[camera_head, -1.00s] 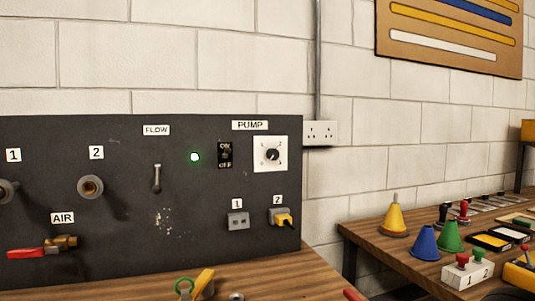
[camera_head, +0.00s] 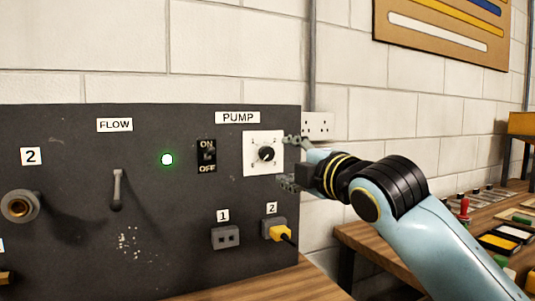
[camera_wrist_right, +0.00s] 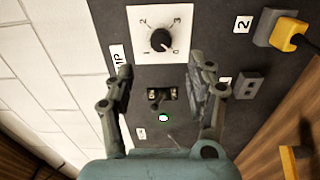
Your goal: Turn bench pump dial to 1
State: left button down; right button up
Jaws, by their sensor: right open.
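The pump dial is a black knob (camera_head: 266,154) on a white square plate (camera_head: 250,167), under the PUMP label on the dark panel. In the right wrist view the knob (camera_wrist_right: 160,40) has numbers around it, and its pointer mark appears to face the 0 at lower right. My right gripper (camera_head: 290,162) is open and empty at the right edge of the plate, fingers one above the other. In the wrist view its fingers (camera_wrist_right: 160,70) stand apart, with the knob seen beyond their tips. My left gripper is not in view.
Left of the dial are an ON/OFF switch (camera_head: 207,156), a lit green lamp (camera_head: 167,159) and the FLOW lever (camera_head: 117,190). Below are sockets 1 (camera_head: 225,238) and 2, the latter with a yellow plug (camera_head: 277,232). A wall socket (camera_head: 318,125) sits behind my right gripper.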

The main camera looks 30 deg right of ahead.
aim_at(269, 155)
jog(key=w, duration=0.5)
jog(key=shift+w+d, duration=0.15)
jog(key=shift+w, duration=0.2)
jog(key=w, duration=0.3)
jog(key=shift+p, duration=0.35)
jog(key=shift+w+d+f, duration=0.1)
jog(key=shift+w, duration=0.1)
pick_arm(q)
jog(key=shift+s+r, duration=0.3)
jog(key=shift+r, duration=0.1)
pick_arm(e)
jog(key=c, duration=0.5)
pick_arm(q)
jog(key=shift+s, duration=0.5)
pick_arm(e)
grip_shut()
